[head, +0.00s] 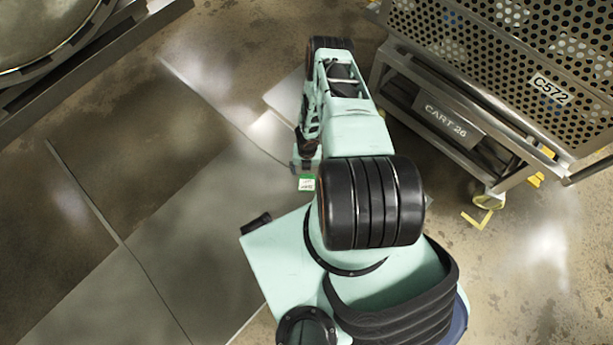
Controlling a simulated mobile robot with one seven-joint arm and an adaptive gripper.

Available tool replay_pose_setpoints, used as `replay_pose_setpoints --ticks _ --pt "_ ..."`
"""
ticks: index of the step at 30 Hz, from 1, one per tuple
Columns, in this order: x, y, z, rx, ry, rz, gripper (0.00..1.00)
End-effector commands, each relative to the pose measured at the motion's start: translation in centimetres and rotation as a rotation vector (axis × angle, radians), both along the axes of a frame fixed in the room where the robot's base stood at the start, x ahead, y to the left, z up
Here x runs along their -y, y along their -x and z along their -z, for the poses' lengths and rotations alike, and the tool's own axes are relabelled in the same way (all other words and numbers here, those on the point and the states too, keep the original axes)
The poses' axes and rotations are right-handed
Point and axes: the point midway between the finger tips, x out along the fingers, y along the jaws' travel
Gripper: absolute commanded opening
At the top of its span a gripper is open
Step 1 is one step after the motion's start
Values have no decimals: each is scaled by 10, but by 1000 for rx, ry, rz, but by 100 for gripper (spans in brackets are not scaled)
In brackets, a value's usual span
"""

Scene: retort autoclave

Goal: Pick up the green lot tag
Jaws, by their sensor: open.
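The green lot tag (306,183) is a small green and white piece that shows just below the end of my gripper in the picture, left of my arm's large black joint. My gripper (305,167) points down beside my forearm and is seen from above, small and partly hidden by my own arm. It is open. The tag is right at its fingertips in the picture; I cannot tell whether they touch or what the tag rests on.
A steel cart labelled CART 26 (446,119) with a perforated basket marked C572 (549,89) stands at the upper right. A large round metal vessel (42,36) is at the upper left. The stained floor at left (120,170) is clear.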

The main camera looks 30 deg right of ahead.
Motion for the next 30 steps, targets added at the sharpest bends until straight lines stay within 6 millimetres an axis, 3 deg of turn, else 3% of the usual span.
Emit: replay_pose_setpoints --ticks 1,4,13,24,30 --pt "0 0 14 0 0 -1 64" --pt "0 0 26 -1 0 0 64" --pt "1 -1 38 0 0 2 64" --pt "2 -3 77 -1 -1 2 64" --pt "3 -3 84 0 0 2 64"
